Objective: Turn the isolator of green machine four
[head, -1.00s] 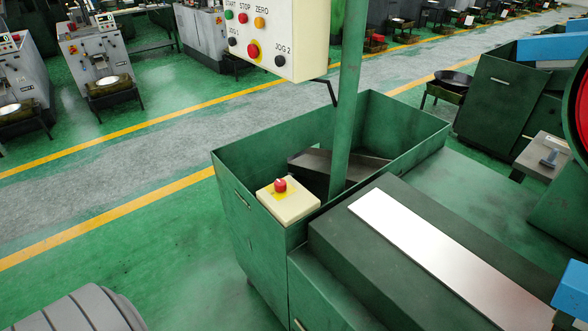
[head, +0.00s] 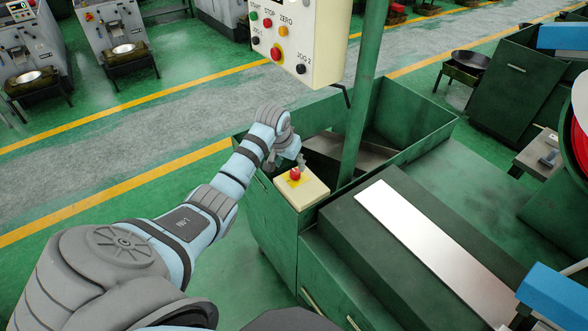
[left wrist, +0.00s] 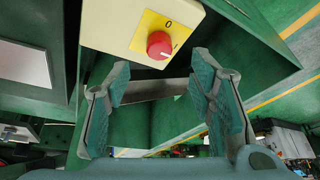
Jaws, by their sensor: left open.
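The isolator is a red rotary knob (head: 295,174) on a yellow plate, set on a cream box (head: 312,190) at the corner of the green machine (head: 270,217). In the left wrist view the knob (left wrist: 159,45) shows close up, with a "0" mark on the yellow plate (left wrist: 146,27). My left gripper (head: 301,161) is at the knob in the head view, partly hidden by its own wrist. In the left wrist view its fingers (left wrist: 162,80) are apart, one to each side below the knob, with nothing between them. My right gripper is not in view.
A cream button panel (head: 300,38) hangs above and behind the box. A green post (head: 362,100) rises just right of it. An open green tray (head: 410,120) lies behind. The aisle floor (head: 130,140) on the left is clear.

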